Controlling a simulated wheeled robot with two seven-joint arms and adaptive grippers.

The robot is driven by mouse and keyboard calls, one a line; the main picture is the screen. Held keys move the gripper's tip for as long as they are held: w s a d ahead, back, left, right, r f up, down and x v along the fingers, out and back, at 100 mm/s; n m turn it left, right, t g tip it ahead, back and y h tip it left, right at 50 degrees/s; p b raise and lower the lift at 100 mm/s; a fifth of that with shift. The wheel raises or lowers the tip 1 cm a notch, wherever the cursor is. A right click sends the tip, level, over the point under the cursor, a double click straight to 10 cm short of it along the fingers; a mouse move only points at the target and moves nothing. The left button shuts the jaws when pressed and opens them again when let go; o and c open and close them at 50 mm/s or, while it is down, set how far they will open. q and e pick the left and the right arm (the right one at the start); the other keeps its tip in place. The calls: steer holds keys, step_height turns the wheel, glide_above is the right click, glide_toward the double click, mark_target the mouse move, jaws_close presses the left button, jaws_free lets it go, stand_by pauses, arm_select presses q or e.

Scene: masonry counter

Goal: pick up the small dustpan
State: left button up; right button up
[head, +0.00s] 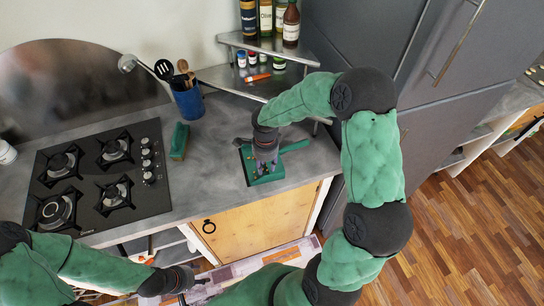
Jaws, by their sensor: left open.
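The small green dustpan (280,173) lies on the grey counter, right of the stove and near the front edge. Its handle (295,146) points right. My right gripper (265,168) reaches down over the dustpan from above and hides its middle; I cannot tell whether the fingers touch it or are closed. My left gripper (205,283) is open, low in front of the counter and away from the dustpan.
A black gas stove (100,180) fills the counter's left part. A green block-like object (179,141) stands near a blue utensil holder (188,102). A corner shelf (268,45) holds bottles and small jars. A grey fridge (440,110) stands right.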

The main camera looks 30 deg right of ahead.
steer(key=shift+m, duration=0.4)
steer(key=f, duration=0.6)
steer(key=d+f, duration=0.1)
steer(key=f, duration=0.2)
steer(key=shift+f, duration=0.35)
jaws_close()
